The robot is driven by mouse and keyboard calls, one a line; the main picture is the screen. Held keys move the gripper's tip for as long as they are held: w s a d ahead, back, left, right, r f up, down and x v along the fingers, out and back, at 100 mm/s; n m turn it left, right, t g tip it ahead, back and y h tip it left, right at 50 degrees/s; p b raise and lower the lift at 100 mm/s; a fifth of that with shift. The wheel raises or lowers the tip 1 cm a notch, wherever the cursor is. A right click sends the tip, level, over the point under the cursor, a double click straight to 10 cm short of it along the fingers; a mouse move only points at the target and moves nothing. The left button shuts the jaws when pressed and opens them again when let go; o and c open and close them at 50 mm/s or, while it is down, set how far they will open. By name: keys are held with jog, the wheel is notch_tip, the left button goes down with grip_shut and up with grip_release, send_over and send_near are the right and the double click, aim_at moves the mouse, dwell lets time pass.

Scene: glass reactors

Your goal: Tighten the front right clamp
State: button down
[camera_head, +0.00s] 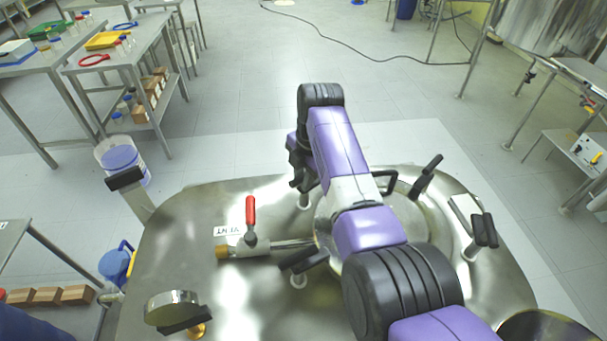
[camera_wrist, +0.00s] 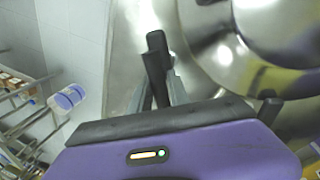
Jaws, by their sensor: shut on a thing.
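The round steel hatch (camera_head: 430,215) on the reactor lid has several black-handled clamps around it. My gripper (camera_wrist: 160,88) is shut on the black handle of one clamp (camera_wrist: 156,45), which sticks up between the fingers in the wrist view. In the head view this clamp (camera_head: 304,201) is at the hatch's far left; my arm hides much of it and of the gripper. Other clamps show at the far right (camera_head: 427,175), the right (camera_head: 485,230) and the near left (camera_head: 303,260). I cannot tell how tight the held clamp is.
A red-handled vent valve (camera_head: 251,212) stands left of the hatch, with a round gauge (camera_head: 172,308) nearer. A white bucket (camera_head: 121,160) is on the floor beyond the lid's left edge. Tables with trays (camera_head: 107,40) stand at the back left. The floor behind is mostly clear.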

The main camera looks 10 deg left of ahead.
jog(key=m, duration=0.3)
jog(key=shift+w+a+r+m+t+h+p, duration=0.1)
jog(key=shift+a+m+t+h+p, duration=0.05)
jog(key=shift+m+t+h+p, duration=0.2)
jog(key=m, duration=0.3)
jog(key=shift+m+h, duration=0.25)
jog(key=m, duration=0.3)
jog(key=shift+w+m+h+b, duration=0.15)
jog(key=shift+m+h+b, duration=0.15)
jog(key=shift+b, duration=0.1)
jog(key=shift+m+h+b, duration=0.3)
jog(key=shift+m+b, duration=0.3)
jog(key=shift+m, duration=0.8)
jog(key=c, duration=1.3)
grip_release()
jog(key=shift+o, duration=0.2)
